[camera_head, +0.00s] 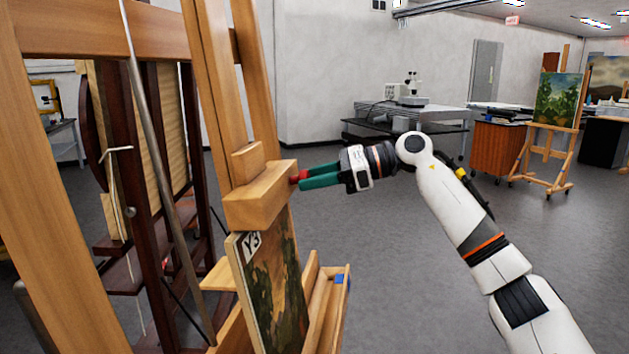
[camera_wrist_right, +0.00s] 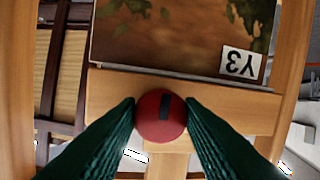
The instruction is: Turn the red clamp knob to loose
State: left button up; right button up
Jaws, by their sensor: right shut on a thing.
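The red clamp knob (camera_head: 294,180) sits on the side of the wooden clamp block (camera_head: 257,204) of the easel. In the right wrist view the knob (camera_wrist_right: 160,130) is round, with a dark mark (camera_wrist_right: 165,106) running roughly upright on its face. My right gripper (camera_head: 298,181) has green fingers and reaches in from the right. Its fingertips are shut on the knob, one on each side. The clamp block rests at the top edge of a painting (camera_head: 273,285) labelled Y3. My left gripper is not in either view.
The wooden easel's posts (camera_head: 55,200) fill the left side, with a dark easel (camera_head: 150,150) behind. A ledge (camera_head: 325,310) with a blue patch lies below the painting. A microscope bench (camera_head: 425,113) and another easel (camera_head: 550,150) stand far back. The floor between is clear.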

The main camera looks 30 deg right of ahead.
jog(key=shift+r, duration=0.1)
dwell(0.3)
jog(key=o, duration=1)
jog(key=shift+c, duration=0.2)
jog(key=shift+d, duration=0.1)
jog(key=b+v, duration=0.2)
jog(key=v, duration=1)
jog(key=shift+s, duration=0.1)
